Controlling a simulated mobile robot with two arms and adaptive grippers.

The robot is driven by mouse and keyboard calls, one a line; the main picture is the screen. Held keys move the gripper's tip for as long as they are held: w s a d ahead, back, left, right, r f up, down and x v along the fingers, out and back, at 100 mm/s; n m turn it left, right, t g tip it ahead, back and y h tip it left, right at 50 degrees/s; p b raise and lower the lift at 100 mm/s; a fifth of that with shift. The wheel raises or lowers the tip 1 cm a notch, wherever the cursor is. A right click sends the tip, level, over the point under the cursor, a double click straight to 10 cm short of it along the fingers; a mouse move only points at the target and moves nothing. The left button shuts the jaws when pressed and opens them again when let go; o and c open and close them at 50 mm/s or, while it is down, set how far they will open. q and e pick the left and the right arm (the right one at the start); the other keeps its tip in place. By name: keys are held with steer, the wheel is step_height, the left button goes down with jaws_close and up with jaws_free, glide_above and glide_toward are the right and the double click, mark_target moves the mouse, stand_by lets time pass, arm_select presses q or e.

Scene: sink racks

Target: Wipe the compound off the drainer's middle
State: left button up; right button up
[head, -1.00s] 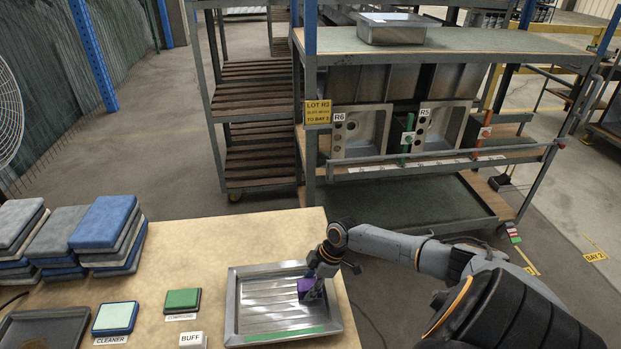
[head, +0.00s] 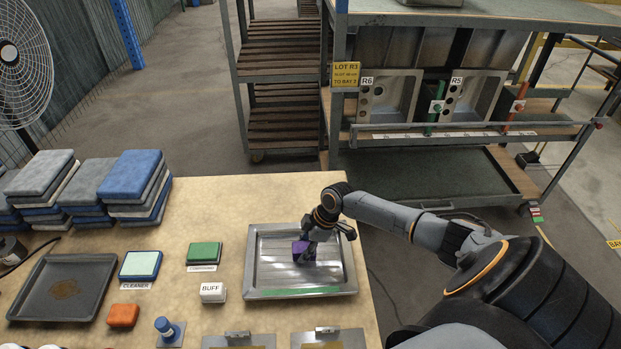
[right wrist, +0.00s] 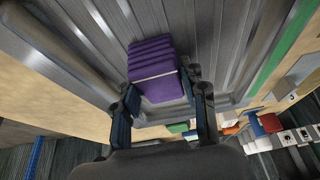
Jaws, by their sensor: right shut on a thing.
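The drainer (head: 270,277) is a shallow grey metal tray with ridges, lying on the bench with a green strip along its near edge. It fills much of the right wrist view (right wrist: 222,35). My right gripper (head: 311,238) is over its middle, shut on a purple folded pad (head: 302,251). In the right wrist view the pad (right wrist: 155,82) sits between the two fingers, its far end against or just above the ridged metal; I cannot tell which. I cannot make out any compound on the visible metal. My left gripper is out of view.
Stacks of folded cloths (head: 132,190) stand farther left. A rack (head: 430,137) stands behind the bench.

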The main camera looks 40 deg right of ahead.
mark_target(264, 257)
steer(key=shift+w+a+b, duration=0.25)
steer(key=shift+w+a, duration=0.8)
steer(key=shift+a, duration=0.35)
steer(key=shift+w+a+b, duration=0.25)
steer(key=shift+w+a, duration=0.8)
steer(key=shift+a, duration=0.35)
steer(key=shift+w+a+b, duration=0.25)
steer(key=shift+w+a, duration=0.8)
steer(key=shift+a, duration=0.35)
steer(key=shift+d+r, duration=0.1)
step_height(264, 257, up, 6)
steer(key=p, duration=0.5)
steer(key=shift+p, duration=0.3)
step_height(264, 257, up, 3)
steer(key=p, duration=0.2)
steer(key=shift+p, duration=0.35)
